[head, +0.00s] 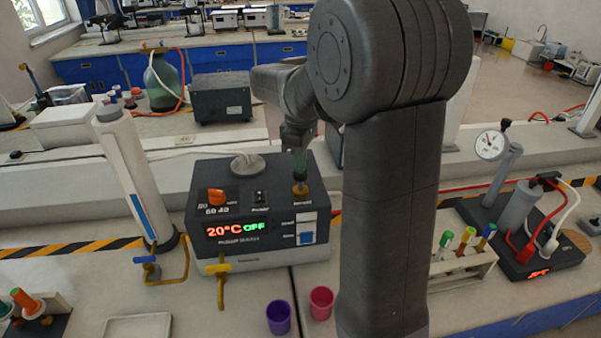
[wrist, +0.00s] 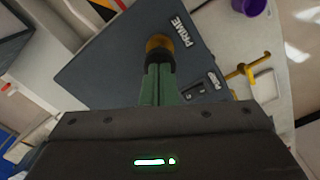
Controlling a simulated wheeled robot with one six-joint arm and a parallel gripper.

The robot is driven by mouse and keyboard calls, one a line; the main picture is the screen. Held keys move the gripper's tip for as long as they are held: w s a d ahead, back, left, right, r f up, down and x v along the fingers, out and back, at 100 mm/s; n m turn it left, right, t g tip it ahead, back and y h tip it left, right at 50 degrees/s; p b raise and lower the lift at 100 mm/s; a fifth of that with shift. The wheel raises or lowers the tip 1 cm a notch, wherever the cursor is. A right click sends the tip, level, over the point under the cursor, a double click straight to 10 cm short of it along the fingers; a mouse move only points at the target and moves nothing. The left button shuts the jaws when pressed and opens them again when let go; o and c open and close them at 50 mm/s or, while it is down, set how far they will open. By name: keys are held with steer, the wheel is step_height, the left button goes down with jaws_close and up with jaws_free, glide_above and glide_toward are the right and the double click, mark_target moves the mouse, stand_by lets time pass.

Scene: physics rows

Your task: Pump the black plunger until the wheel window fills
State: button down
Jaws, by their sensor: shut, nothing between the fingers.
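The black plunger (head: 300,180) stands in a brass collar on the top right of a dark box (head: 225,185). My gripper (head: 300,168) is directly above it, green fingers shut and pointing down. In the wrist view the fingertips (wrist: 158,70) meet or nearly meet the plunger's black top (wrist: 158,58); contact cannot be told for sure. The brass collar shows just beyond, beside the word PRIME. A small window (head: 306,230) on the box's right front is pale above and blue in its lower part; its label is too small to read surely. The display reads 20°C OFF.
An orange knob (head: 216,196) and a small switch (head: 260,196) sit left of the plunger. A yellow tap (head: 221,280) stands in front of the box. Purple (head: 278,317) and pink (head: 321,303) cups stand near the front. A tube rack (head: 462,265) is to the right.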

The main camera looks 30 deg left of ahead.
steer(key=shift+f+b, duration=1.1)
steer(key=shift+f, duration=0.7)
steer(key=shift+r, duration=0.1)
step_height(320, 180, up, 3)
steer(key=p, duration=0.3)
steer(key=shift+s, duration=0.1)
steer(key=shift+r+p, duration=0.4)
steer(key=shift+r, duration=0.05)
steer(key=shift+f, duration=0.15)
